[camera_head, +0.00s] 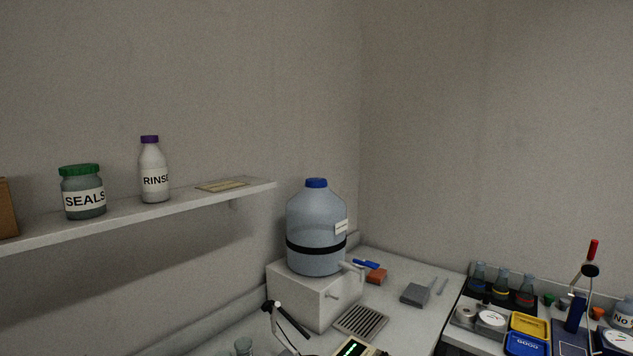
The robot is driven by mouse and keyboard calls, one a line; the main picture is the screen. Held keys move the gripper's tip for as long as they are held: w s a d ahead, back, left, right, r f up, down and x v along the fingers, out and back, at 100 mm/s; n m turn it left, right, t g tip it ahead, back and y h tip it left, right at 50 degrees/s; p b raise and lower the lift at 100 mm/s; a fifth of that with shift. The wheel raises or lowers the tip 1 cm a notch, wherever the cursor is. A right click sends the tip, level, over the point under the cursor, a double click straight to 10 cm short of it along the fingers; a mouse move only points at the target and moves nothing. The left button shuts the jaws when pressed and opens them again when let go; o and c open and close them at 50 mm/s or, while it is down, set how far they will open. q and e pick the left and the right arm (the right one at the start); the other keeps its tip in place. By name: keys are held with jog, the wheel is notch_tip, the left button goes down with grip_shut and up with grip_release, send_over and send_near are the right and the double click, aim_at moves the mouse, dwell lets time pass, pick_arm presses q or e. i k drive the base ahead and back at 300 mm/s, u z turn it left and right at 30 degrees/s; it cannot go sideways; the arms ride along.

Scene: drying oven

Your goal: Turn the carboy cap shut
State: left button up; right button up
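The carboy (316,222) is a large translucent blue-grey bottle with a black band. It stands upright on a white block (300,297) in the corner of the bench. Its blue cap (317,183) sits on top of the neck. I cannot tell from here how tightly the cap is turned. A pale label (341,227) is on the carboy's right side, and a spigot shows near its foot. Neither of my grippers is in view.
A wall shelf (120,219) at the left bears a SEALS jar (83,192) and a RINSE bottle (153,172). A metal grille (361,320) and a device with a green display (352,347) lie before the block. Flasks and trays crowd the right bench.

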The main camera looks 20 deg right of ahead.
aim_at(315, 182)
jog(key=z, duration=0.35)
jog(key=k, duration=0.5)
jog(key=z, duration=1.45)
jog(key=i, duration=1.15)
jog(key=u, duration=0.8)
